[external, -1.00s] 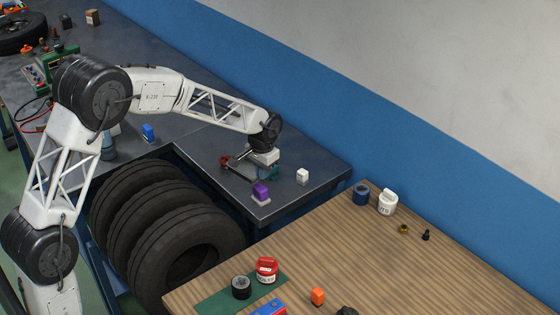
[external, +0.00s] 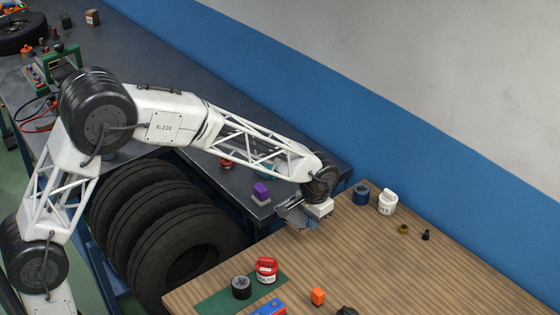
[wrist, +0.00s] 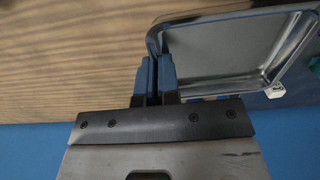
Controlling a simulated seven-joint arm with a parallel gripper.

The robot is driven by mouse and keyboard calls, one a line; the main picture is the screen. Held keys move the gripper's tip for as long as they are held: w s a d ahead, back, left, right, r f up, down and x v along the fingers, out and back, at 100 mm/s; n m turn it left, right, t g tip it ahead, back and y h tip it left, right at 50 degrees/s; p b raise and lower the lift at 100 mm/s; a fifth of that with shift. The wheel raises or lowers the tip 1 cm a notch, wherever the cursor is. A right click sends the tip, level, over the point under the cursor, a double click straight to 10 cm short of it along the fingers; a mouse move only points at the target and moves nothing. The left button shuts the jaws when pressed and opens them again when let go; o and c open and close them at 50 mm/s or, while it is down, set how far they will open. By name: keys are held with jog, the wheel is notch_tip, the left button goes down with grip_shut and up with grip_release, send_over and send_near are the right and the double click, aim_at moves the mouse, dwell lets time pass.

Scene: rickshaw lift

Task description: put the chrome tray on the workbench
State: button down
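The chrome tray (wrist: 225,55) is a shallow shiny metal tray with a raised rim, on the right of the wrist view. Its left rim runs between my gripper's two blue fingers (wrist: 156,65), which are close together on it. In the external view, my gripper (external: 305,219) is above the near-left edge of the wood-topped bench (external: 430,275). The tray (external: 291,213) shows there as a small grey piece, tilted and partly hidden by my gripper. It appears held clear of the surface. The dark metal-topped bench (external: 215,170) is behind and left.
A purple block (external: 261,190) and red jar (external: 226,163) stand on the dark bench. The wood top holds a white jar (external: 387,203), blue roll (external: 361,195), red tin (external: 266,268) and orange block (external: 318,296). Its middle is clear. Tires (external: 150,225) stand below the dark bench.

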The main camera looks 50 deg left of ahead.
jog(key=s+d, duration=0.3)
jog(key=d, duration=0.5)
notch_tip(320, 180, down, 6)
jog(key=shift+w+d+r, duration=0.1)
jog(key=shift+w+r, duration=0.05)
jog(key=shift+w, duration=0.15)
send_over(369, 255)
jog(key=shift+s+f, duration=0.4)
jog(key=shift+f, duration=0.3)
dwell(0.3)
jog(key=shift+w+d, duration=0.1)
jog(key=shift+w, duration=0.3)
jog(key=shift+f, duration=1.8)
jog(key=shift+f, duration=0.1)
